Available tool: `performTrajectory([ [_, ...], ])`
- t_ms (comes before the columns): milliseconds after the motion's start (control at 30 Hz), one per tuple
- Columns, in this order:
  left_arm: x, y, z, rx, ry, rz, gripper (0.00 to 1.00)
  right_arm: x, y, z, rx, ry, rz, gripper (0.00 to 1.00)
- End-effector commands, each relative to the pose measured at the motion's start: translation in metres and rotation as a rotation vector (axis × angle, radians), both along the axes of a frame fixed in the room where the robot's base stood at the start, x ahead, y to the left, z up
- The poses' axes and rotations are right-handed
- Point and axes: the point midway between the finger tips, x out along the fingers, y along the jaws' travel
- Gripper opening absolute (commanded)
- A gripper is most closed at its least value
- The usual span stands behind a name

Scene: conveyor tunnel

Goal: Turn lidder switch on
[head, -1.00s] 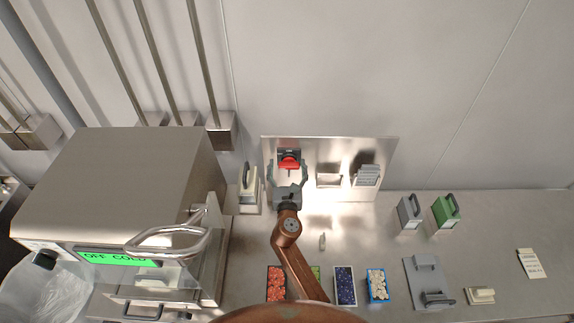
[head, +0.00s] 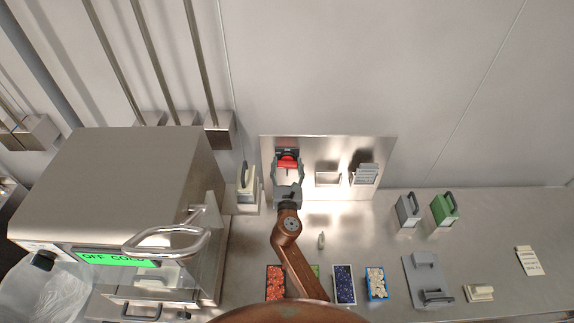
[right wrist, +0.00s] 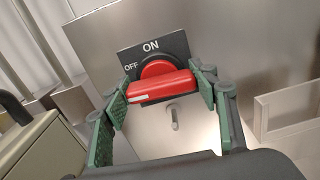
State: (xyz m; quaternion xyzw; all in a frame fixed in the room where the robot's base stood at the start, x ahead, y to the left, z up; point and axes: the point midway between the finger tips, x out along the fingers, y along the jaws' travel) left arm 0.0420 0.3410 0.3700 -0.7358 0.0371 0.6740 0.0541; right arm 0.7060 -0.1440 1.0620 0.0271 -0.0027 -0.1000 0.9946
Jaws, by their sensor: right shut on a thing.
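A red rotary switch (right wrist: 160,85) sits on a dark plate marked ON at the top and OFF at the left in the right wrist view. Its handle lies nearly level across the plate, with a white mark at its left end. In the head view the red switch (head: 288,162) is on the steel back panel (head: 320,150). My right gripper (head: 288,170) is around the handle. In the right wrist view its green pads stand at the handle's two ends, closed on it. My left gripper is not in view.
A steel machine (head: 130,180) with a handle and a green display reading OFF COLD stands left. A cream block (head: 247,185) stands just left of the panel. Food trays (head: 344,284) line the front. Grey (head: 408,211) and green (head: 445,209) handled blocks stand right.

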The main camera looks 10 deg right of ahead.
Motion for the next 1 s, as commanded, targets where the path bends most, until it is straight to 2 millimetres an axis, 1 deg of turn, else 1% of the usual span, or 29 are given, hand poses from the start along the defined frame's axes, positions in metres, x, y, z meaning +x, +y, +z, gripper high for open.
performTrajectory([
  [600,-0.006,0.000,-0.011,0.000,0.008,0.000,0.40,0.000,0.000,-0.002,0.415,-0.082,0.000,0.30],
  [800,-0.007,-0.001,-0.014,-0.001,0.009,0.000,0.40,0.000,0.000,-0.002,0.504,-0.101,0.000,0.30],
  [1000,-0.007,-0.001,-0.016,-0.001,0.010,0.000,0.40,0.000,-0.001,-0.002,0.547,-0.109,0.000,0.30],
])
